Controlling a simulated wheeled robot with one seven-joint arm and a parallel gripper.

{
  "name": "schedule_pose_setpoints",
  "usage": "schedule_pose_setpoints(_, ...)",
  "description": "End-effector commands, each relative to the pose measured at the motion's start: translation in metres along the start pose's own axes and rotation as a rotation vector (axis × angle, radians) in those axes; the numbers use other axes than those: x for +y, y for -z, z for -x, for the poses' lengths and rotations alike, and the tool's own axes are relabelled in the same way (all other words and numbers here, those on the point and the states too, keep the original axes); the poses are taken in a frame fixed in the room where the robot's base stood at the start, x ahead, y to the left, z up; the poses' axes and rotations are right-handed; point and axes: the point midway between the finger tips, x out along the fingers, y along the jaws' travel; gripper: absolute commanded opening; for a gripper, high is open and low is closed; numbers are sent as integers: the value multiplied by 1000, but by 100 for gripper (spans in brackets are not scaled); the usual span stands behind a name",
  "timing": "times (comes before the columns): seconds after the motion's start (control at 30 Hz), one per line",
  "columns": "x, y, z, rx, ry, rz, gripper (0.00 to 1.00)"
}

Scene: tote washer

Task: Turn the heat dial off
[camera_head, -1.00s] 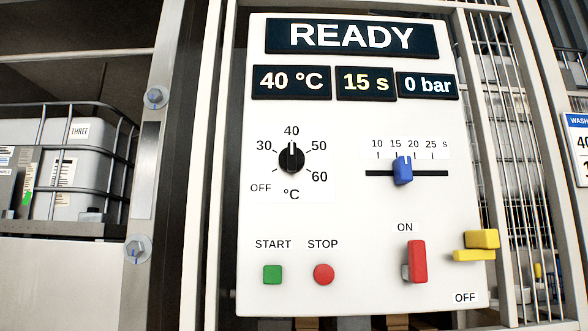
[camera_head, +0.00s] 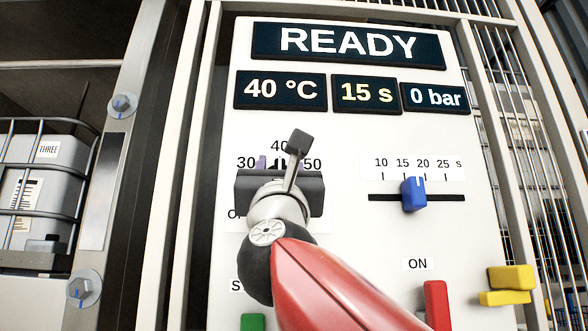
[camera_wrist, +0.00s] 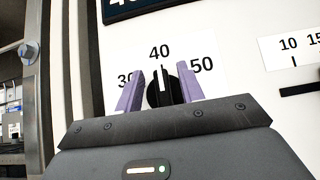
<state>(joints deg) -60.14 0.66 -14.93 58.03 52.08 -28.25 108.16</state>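The heat dial (camera_wrist: 164,86) is a round black knob with a white pointer line, set at 40 in the wrist view. Its scale shows 30, 40 and 50 there; the OFF mark is hidden. In the head view my gripper (camera_head: 275,162) covers most of the dial. In the wrist view the two purple fingers of my gripper (camera_wrist: 161,86) stand on the left and right of the knob, with gaps between fingers and knob. The gripper is open. The display (camera_head: 282,91) reads 40 °C.
Right of the dial is a blue time slider (camera_head: 413,194) near 15-20. Below are a red ON lever (camera_head: 437,304), a yellow latch (camera_head: 509,283) and a green start button (camera_head: 253,322), partly hidden. The READY screen (camera_head: 348,44) is above.

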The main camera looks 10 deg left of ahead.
Motion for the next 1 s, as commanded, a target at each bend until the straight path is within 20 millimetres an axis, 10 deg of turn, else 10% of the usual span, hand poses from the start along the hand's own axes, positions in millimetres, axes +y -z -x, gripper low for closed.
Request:
schedule_pose_setpoints(0.43,0,0,-17,0,-1,2,38)
schedule_pose_setpoints(0.73,0,0,-17,0,-1,3,2)
schedule_pose_setpoints(1.0,0,1,-17,0,-10,12,0)
